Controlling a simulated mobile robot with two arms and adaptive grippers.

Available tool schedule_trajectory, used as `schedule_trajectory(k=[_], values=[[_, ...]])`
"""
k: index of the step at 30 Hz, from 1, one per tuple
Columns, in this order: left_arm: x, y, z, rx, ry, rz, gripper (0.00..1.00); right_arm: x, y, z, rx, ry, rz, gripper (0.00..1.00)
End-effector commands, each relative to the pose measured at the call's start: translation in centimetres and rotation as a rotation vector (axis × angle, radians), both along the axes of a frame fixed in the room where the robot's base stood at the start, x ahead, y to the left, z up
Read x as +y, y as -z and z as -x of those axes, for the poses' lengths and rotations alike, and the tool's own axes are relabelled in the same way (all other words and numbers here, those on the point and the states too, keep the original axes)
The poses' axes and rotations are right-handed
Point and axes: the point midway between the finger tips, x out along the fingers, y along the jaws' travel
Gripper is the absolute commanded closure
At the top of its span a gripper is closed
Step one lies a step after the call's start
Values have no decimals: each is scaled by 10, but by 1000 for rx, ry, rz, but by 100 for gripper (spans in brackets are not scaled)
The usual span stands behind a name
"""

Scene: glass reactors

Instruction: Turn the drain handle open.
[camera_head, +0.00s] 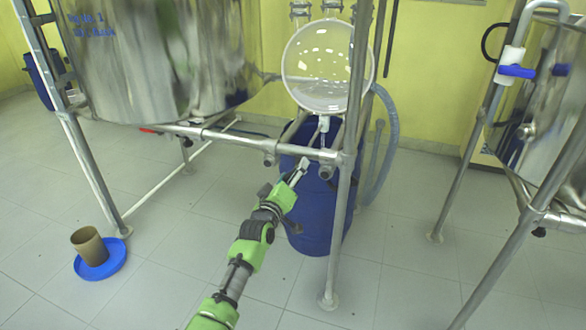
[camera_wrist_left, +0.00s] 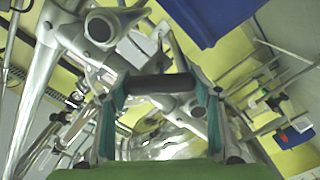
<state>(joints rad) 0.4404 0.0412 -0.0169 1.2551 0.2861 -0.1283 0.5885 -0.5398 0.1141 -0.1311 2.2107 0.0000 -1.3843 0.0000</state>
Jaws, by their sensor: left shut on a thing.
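The drain handle is a dark bar (camera_wrist_left: 162,84) in the left wrist view, lying crosswise between my two teal-padded fingers. My left gripper (camera_head: 302,165) is shut on it; the gripper also shows in the left wrist view (camera_wrist_left: 160,92). In the head view the handle is too small and too covered to make out. The round glass reactor (camera_head: 328,70) hangs above, with a pale drain outlet (camera_head: 324,124) under it. My right gripper is not in view.
A blue barrel (camera_head: 318,225) stands below the drain, close to my gripper. Metal frame posts (camera_head: 342,220) and a crossbar (camera_head: 225,137) surround the spot. A brown cup (camera_head: 90,247) stands on a blue lid (camera_head: 115,262) on the floor at left.

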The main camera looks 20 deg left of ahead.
Motion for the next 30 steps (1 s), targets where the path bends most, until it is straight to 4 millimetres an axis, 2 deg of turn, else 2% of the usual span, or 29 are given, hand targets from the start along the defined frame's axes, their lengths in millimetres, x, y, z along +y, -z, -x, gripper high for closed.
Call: schedule_trajectory(k=[6,12,21,30], values=[[1,-1,0,6,-2,206,64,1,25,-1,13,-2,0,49],[1,0,0,11,-1,386,64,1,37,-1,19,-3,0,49],[1,0,0,18,-1,591,64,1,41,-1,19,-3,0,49],[1,1,0,21,-1,692,64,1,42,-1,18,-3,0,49]])
